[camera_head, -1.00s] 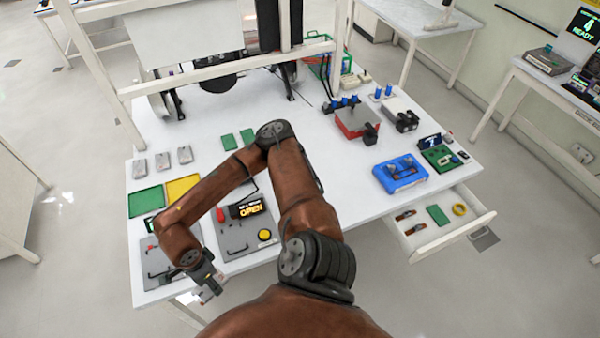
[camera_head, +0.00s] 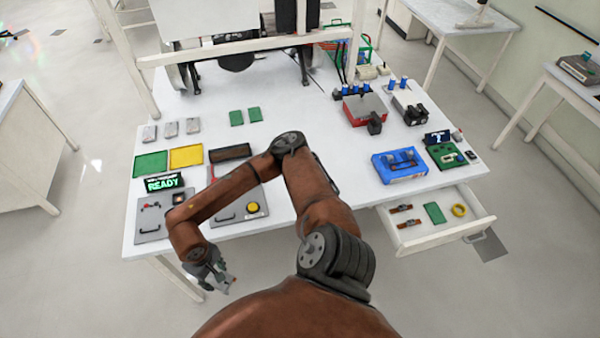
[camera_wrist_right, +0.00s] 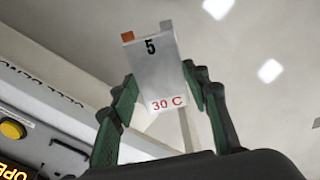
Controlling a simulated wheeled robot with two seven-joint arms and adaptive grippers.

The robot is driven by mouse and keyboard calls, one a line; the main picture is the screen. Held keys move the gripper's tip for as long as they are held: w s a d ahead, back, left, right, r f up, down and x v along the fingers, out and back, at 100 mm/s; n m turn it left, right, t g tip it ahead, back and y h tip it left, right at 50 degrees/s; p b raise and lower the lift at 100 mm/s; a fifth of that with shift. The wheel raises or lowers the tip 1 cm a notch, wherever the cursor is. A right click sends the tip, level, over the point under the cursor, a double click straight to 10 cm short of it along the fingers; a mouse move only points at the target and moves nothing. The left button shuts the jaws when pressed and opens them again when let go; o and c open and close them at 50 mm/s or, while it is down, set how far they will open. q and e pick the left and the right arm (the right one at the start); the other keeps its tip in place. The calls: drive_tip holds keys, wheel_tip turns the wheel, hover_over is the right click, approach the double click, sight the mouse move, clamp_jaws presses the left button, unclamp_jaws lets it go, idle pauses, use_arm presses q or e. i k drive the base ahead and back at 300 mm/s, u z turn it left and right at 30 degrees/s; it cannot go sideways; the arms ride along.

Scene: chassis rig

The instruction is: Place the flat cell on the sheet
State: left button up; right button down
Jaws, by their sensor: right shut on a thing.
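In the head view my right gripper (camera_head: 220,279) hangs out past the table's front edge; the cell is too small to read there. A green sheet (camera_head: 151,164) and a yellow sheet (camera_head: 186,157) lie side by side on the table's left, apart from the gripper. I cannot tell which one the task means. My left gripper is out of view.
Several flat cells (camera_head: 171,129) lie behind the sheets. A grey fixture with a READY display (camera_head: 163,183) stands in front of them. A second fixture with a yellow button (camera_head: 253,208) is partly behind my forearm. An open drawer (camera_head: 445,236) juts out at right.

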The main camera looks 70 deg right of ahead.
sight(436, 212)
drive_tip(key=u, duration=1.2)
drive_tip(key=k, duration=2.5)
drive_tip(key=z, duration=1.85)
